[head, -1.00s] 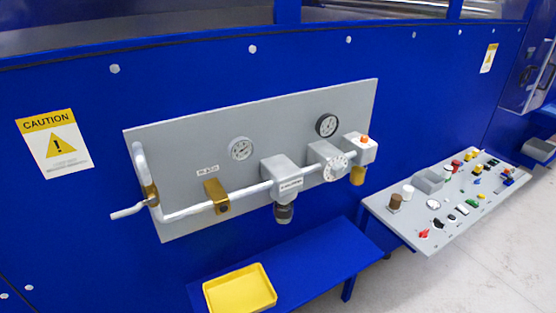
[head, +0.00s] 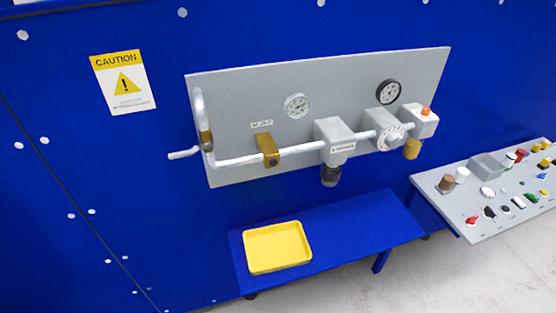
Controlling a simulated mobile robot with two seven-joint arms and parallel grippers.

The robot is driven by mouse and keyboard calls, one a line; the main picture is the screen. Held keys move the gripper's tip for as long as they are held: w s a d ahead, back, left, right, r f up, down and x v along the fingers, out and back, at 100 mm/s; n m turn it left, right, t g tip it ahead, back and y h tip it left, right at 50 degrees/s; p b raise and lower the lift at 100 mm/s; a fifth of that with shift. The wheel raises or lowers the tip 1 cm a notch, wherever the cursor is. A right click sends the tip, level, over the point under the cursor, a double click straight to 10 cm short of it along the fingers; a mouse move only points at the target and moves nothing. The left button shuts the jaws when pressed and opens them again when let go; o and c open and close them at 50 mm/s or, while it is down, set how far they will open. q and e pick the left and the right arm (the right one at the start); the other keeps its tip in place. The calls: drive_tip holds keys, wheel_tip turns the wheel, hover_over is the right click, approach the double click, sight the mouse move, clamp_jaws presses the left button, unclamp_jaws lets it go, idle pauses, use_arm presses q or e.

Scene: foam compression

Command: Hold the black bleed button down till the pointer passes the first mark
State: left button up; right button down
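A grey panel (head: 232,92) on the blue wall carries a white pipe (head: 240,159) with fittings. Two round dial gauges sit on it: a white-rimmed gauge (head: 297,106) and a black-rimmed gauge (head: 388,92). Their pointers and marks are too small to read. A grey box (head: 334,138) on the pipe has a dark rounded part (head: 330,176) below it. I cannot tell whether this is the bleed button. A white round dial (head: 391,136) and a grey box with an orange button (head: 427,111) stand further right. Neither gripper is in view.
A blue shelf (head: 350,239) below the panel holds a yellow tray (head: 277,247), which looks empty. A grey control desk (head: 470,222) with several coloured knobs and buttons, some black, stands at the right. A caution sign (head: 124,83) is on the wall at left.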

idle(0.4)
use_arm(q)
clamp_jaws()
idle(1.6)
